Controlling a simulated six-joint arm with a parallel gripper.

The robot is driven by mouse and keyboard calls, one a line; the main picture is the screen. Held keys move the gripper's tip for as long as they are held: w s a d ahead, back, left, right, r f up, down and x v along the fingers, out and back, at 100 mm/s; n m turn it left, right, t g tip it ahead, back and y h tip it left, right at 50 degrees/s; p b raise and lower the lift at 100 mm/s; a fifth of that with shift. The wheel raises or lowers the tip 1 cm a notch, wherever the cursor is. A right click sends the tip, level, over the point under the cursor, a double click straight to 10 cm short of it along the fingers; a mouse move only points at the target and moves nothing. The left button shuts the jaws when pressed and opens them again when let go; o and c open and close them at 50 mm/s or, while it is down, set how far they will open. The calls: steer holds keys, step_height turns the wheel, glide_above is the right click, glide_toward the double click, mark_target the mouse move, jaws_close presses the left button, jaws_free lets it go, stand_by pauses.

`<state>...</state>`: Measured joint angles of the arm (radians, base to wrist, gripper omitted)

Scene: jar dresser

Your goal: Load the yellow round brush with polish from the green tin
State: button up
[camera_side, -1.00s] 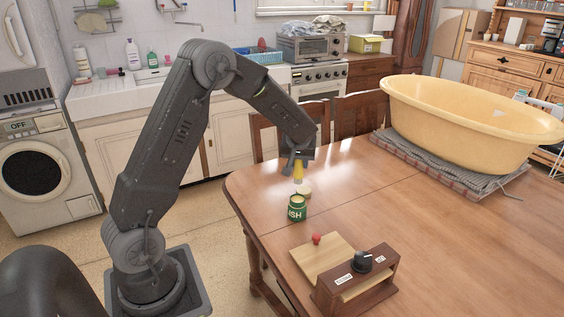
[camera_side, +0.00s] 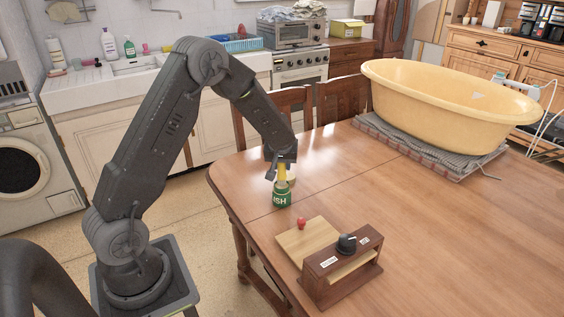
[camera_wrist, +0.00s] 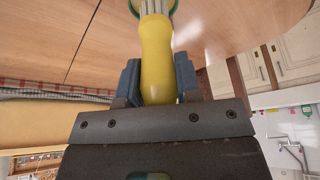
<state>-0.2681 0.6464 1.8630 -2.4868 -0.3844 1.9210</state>
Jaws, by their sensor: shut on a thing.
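My gripper (camera_side: 282,162) is shut on the yellow round brush (camera_side: 281,174) and holds it upright, head down. In the wrist view the yellow handle (camera_wrist: 157,60) sits between the two fingers, with the pale brush head (camera_wrist: 152,6) beyond it. The green tin (camera_side: 282,195) stands open on the table directly below the brush. The tin's green rim (camera_wrist: 133,8) shows around the brush head in the wrist view. The brush end is at or inside the tin's mouth; its depth and the polish are hidden. A pale round lid (camera_side: 292,178) lies behind the tin.
A wooden board (camera_side: 301,243) with a red knob (camera_side: 301,223) and a dark wooden box with a black dial (camera_side: 347,243) stand in front of the tin. A large yellow tub (camera_side: 445,110) rests on a folded cloth (camera_side: 430,150) at the back right. The table's middle is clear.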

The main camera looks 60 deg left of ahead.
steer(key=shift+f, duration=0.65)
stand_by(1.7)
steer(key=shift+r, duration=3.6)
